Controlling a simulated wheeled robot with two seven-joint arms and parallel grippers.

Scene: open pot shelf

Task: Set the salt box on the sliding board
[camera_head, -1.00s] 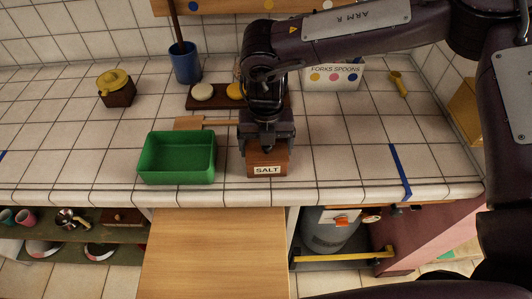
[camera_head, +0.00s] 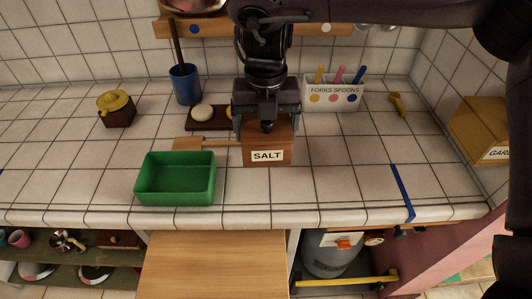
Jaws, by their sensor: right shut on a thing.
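The salt box (camera_head: 267,149) is a brown wooden box with a white "SALT" label on its front. It is upright over the tiled counter, right of the green tray. My right gripper (camera_head: 267,125) comes down from above and is shut on the salt box, covering part of its top. I cannot tell exactly how far its base is above the tiles. The sliding board (camera_head: 215,265) is a pale wooden board pulled out below the counter's front edge, and its visible surface is bare. My left gripper is not in view.
A green tray (camera_head: 176,196) sits left of the salt box near the counter edge. Behind are a dark board with round pieces (camera_head: 203,112), a blue cup (camera_head: 185,84), a yellow-lidded pot (camera_head: 116,108) and a forks-and-spoons holder (camera_head: 333,94). Blue tape (camera_head: 402,190) marks the right counter.

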